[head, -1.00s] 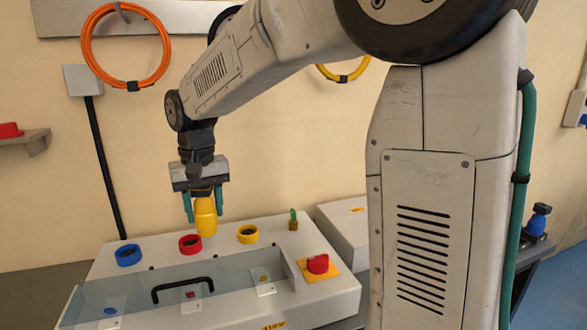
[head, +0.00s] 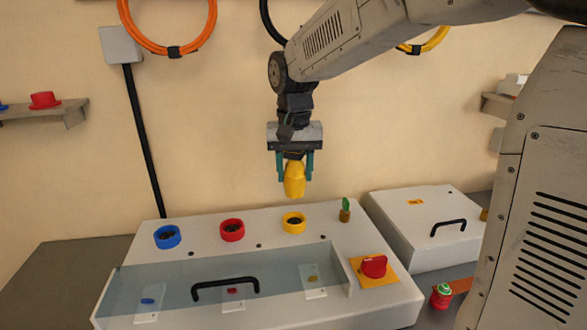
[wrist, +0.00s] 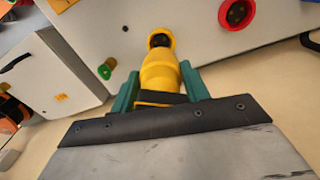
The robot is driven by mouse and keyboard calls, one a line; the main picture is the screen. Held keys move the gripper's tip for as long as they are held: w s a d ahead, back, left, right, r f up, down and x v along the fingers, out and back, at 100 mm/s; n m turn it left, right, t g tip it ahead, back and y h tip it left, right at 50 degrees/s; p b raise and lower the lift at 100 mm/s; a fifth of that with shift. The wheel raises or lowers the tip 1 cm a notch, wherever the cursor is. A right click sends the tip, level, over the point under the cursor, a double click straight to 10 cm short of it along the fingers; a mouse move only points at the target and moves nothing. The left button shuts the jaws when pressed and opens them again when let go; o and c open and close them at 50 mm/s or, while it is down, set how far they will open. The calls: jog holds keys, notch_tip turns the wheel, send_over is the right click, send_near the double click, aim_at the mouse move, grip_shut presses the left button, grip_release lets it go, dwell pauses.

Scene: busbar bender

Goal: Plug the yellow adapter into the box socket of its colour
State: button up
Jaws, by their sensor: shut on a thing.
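The yellow adapter (head: 294,181) is held between the teal fingers of my gripper (head: 295,168), hanging upright with its end pointing down. It also shows in the wrist view (wrist: 160,75), clasped between the fingers (wrist: 160,88). The yellow socket (head: 293,222) is a ring on top of the grey box (head: 190,212), at the right of a row with the red socket (head: 232,230) and the blue socket (head: 167,236). In the head view the adapter is above the yellow socket, with a gap between them.
A red switch (head: 374,266) on a yellow plate is at the box's right front. A clear cover with a black handle (head: 226,289) spans the front. A second grey box (head: 410,215) stands to the right.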

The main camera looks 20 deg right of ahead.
aim_at(294, 192)
jog(key=shift+f, duration=2.85)
jog(key=shift+f, duration=1.7)
jog(key=o, duration=1.3)
jog(key=shift+c, duration=0.2)
jog(key=shift+r, duration=0.1)
notch_tip(294, 192, up, 8)
jog(key=shift+a+f, duration=0.1)
jog(key=shift+f, duration=0.05)
jog(key=s+d+n, duration=0.1)
jog(key=s+n, duration=0.1)
jog(key=s, duration=1.1)
jog(key=s+d+n+t, duration=0.1)
jog(key=s+d+n, duration=0.1)
jog(key=s, duration=1.2)
jog(key=shift+s, duration=0.3)
